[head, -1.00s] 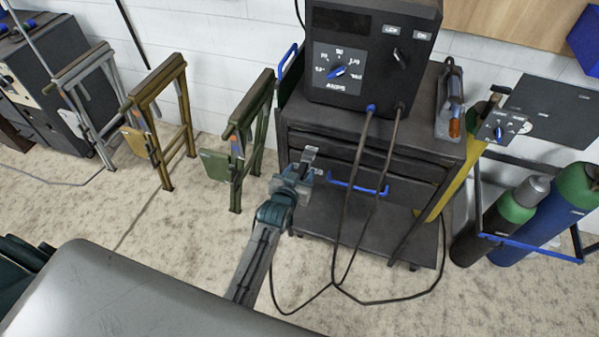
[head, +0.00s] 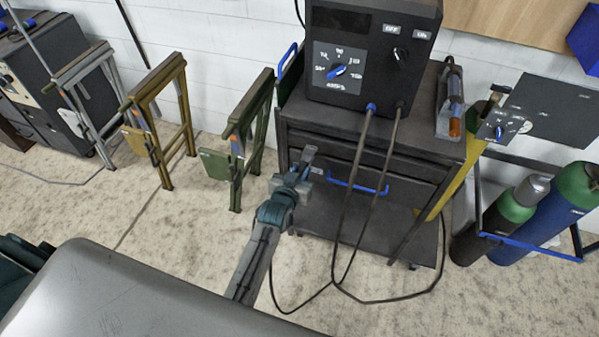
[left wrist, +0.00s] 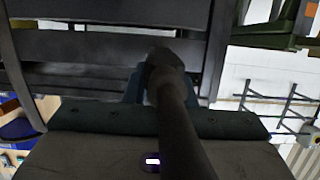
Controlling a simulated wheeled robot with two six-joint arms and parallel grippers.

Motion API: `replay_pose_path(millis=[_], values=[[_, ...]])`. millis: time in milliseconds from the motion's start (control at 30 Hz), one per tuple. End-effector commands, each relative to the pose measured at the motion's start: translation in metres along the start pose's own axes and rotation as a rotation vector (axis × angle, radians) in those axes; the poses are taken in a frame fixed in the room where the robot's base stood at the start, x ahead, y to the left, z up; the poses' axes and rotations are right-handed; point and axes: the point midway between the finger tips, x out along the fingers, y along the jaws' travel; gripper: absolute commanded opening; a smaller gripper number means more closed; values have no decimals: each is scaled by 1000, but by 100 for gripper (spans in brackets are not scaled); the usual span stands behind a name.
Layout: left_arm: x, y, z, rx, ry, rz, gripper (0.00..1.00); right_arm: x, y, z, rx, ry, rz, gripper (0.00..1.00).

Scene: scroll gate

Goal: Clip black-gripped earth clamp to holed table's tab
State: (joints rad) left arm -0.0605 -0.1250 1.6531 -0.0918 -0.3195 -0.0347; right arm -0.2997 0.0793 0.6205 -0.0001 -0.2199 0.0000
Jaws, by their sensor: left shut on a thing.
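My left gripper (head: 297,178) is in front of the dark welding cart in the head view, shut on a small grey clamp (head: 309,153) whose end points up and away from the gripper. In the left wrist view a dark, rounded rod-like part (left wrist: 178,115) runs up through the middle, between the gripper's fingers (left wrist: 168,88). It looks like the clamp's black grip, and the clamp's jaws are hidden there. A black cable hangs below the arm to the floor. I cannot make out a holed table or its tab. My right gripper is not in view.
The welding cart (head: 360,240) carries a welding machine (head: 372,50) with two hanging cables. Green (head: 240,140), yellow (head: 160,120) and grey (head: 88,95) folding stands line the wall at left. Gas cylinders (head: 545,205) stand at right. The floor between the stands and me is clear.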

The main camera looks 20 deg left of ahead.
Motion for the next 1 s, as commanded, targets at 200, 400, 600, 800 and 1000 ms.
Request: replay_pose_path(millis=[200, 400, 600, 800, 1000], values=[[-3, 0, 2, 0, -2, 0, 0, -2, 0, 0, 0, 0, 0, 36], [-4, 0, 3, 0, -4, 0, 0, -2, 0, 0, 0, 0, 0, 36], [-4, 0, 2, 0, -2, 0, 0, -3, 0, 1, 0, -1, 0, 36], [-10, 0, 2, -1, 0, 0, 0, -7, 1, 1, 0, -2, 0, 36], [-17, 0, 5, -1, -1, 0, 0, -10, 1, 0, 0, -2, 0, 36]])
